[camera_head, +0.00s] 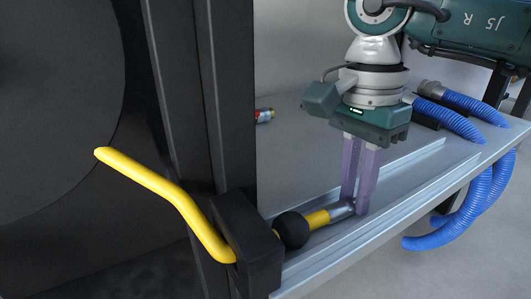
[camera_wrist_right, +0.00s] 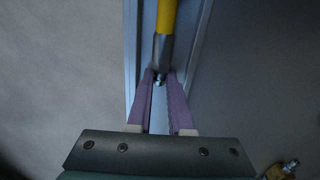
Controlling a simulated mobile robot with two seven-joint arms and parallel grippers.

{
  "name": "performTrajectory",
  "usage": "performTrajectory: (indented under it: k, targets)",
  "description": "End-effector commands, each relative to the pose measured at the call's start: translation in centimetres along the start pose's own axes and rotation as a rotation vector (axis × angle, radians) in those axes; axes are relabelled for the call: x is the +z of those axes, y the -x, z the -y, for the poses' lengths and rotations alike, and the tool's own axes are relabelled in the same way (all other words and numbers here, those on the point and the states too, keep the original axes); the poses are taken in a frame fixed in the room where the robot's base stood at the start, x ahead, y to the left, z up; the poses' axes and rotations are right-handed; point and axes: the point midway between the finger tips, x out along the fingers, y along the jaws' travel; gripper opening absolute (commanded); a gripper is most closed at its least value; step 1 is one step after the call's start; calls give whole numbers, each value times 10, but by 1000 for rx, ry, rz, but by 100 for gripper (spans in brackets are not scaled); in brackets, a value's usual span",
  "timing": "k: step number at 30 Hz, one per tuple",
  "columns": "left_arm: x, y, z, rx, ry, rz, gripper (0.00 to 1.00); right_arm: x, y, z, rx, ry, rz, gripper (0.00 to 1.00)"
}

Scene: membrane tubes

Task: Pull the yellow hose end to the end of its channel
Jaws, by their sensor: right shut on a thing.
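The yellow hose end (camera_head: 318,219) has a silver metal tip and lies low along a grey channel (camera_head: 420,190) on the table's front side. My right gripper (camera_head: 354,208) points down with its purple fingers shut on the metal tip. A black ball (camera_head: 291,231) sits on the hose beside a black block (camera_head: 262,255). The yellow hose (camera_head: 165,186) comes out on the block's other side. My left gripper is not in view.
Blue hoses (camera_head: 452,120) lie at the right of the table, and others hang over its edge. A small red and metal fitting (camera_head: 265,115) lies at the back. Dark upright posts (camera_head: 225,100) stand at the left. The channel to the right of my right gripper looks clear.

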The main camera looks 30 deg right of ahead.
Motion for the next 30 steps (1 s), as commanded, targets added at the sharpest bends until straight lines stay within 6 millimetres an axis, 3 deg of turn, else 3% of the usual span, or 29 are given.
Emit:
performTrajectory:
  k: [11,30]
  targets:
    - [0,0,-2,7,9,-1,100,-2,0,0,1,-1,-1,0]
    - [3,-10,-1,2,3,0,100,-44,0,-1,1,-3,-3,0]
